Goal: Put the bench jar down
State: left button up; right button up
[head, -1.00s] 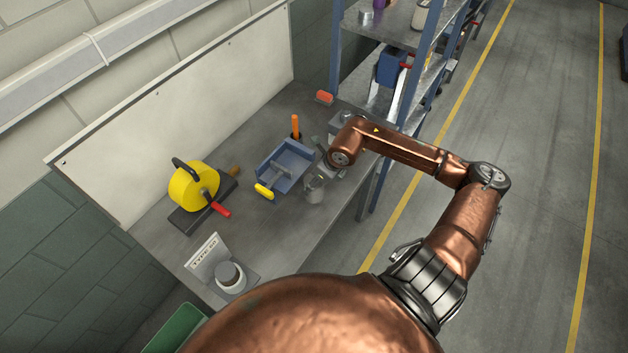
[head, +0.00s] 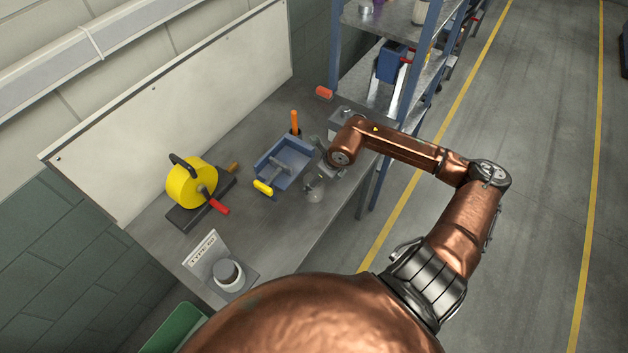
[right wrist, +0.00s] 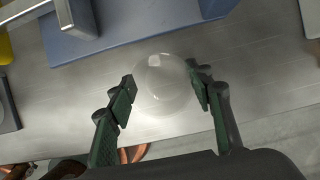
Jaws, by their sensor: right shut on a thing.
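The bench jar, a clear glass vessel (head: 315,190), is at the right front of the workbench, just right of the blue tray, in the head view. In the right wrist view the jar (right wrist: 162,98) is seen from above as a round, see-through shape. My right gripper (right wrist: 163,84) is shut on it, with one green-padded finger on each side. In the head view my wrist partly hides the gripper. I cannot tell whether the jar's base touches the bench. My left gripper is not in view.
The blue tray (head: 262,172) stands close left of the jar. A yellow reel (head: 190,184) and a pot (head: 228,276) by a label card (head: 203,252) stand further left. Shelving (head: 432,72) rises behind. Bare bench (head: 268,228) lies in front of the tray.

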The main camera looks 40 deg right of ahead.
jog(key=shift+f, duration=0.2)
dwell(0.4)
jog(key=o, duration=1.6)
jog(key=shift+o, duration=0.2)
jog(key=v, duration=1.2)
jog(key=shift+c, duration=0.7)
grip_shut()
jog(key=shift+s, duration=0.1)
